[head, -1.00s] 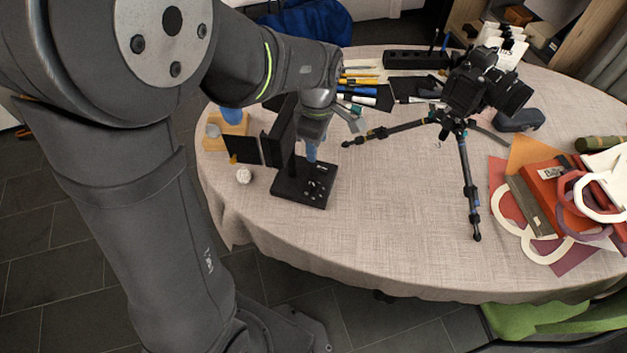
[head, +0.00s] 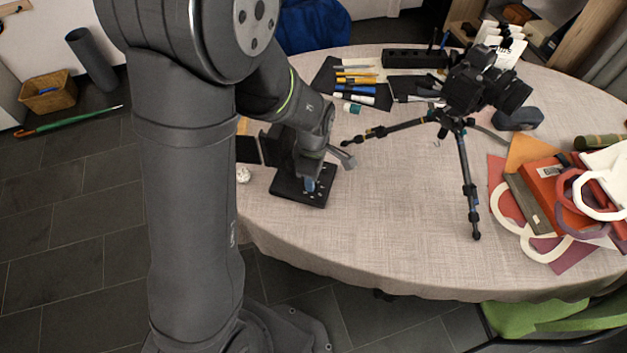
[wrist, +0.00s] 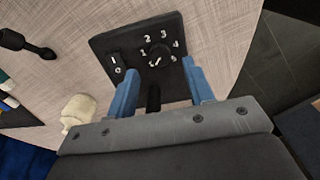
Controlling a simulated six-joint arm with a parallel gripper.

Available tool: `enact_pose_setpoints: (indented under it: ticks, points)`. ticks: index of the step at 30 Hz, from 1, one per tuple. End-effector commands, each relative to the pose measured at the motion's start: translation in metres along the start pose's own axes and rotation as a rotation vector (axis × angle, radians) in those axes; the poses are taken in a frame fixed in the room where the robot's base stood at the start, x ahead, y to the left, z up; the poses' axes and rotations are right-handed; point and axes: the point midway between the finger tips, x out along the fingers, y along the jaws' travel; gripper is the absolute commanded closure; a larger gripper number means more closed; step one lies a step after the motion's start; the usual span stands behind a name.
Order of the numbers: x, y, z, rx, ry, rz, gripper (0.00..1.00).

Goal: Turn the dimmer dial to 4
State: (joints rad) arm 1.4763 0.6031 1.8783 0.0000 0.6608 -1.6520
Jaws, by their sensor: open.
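The dimmer dial (wrist: 159,56) is a round black knob on a black base plate (wrist: 105,44), ringed by white numbers 1 to 5. A light mark shows on the knob, but I cannot tell which number it points at. A rocker switch marked I and 0 (wrist: 116,66) sits left of it. My gripper (wrist: 160,72) is open, its two blue fingers on either side below the dial in the wrist view; contact cannot be told. In the head view my gripper (head: 309,184) is low over the base plate (head: 289,193), and the dial is not clear.
A white ball-like object (head: 243,174) stands left of the plate; a pale object also shows in the wrist view (wrist: 78,112). A tripod with a camera (head: 478,90) stands to the right. Pens and markers (head: 356,80) lie behind.

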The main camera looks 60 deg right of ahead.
Motion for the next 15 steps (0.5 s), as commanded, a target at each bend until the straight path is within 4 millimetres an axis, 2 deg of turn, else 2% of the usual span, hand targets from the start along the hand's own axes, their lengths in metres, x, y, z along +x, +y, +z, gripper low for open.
enact_pose_setpoints:
  ticks: [1, 6, 15]
  points:
    - [0.009, -0.001, 0.000, 0.000, 0.000, -0.003, 0.52]
    - [0.030, 0.000, 0.000, 0.000, 0.000, -0.002, 0.52]
    - [0.042, 0.000, 0.000, 0.000, 0.000, 0.001, 0.52]
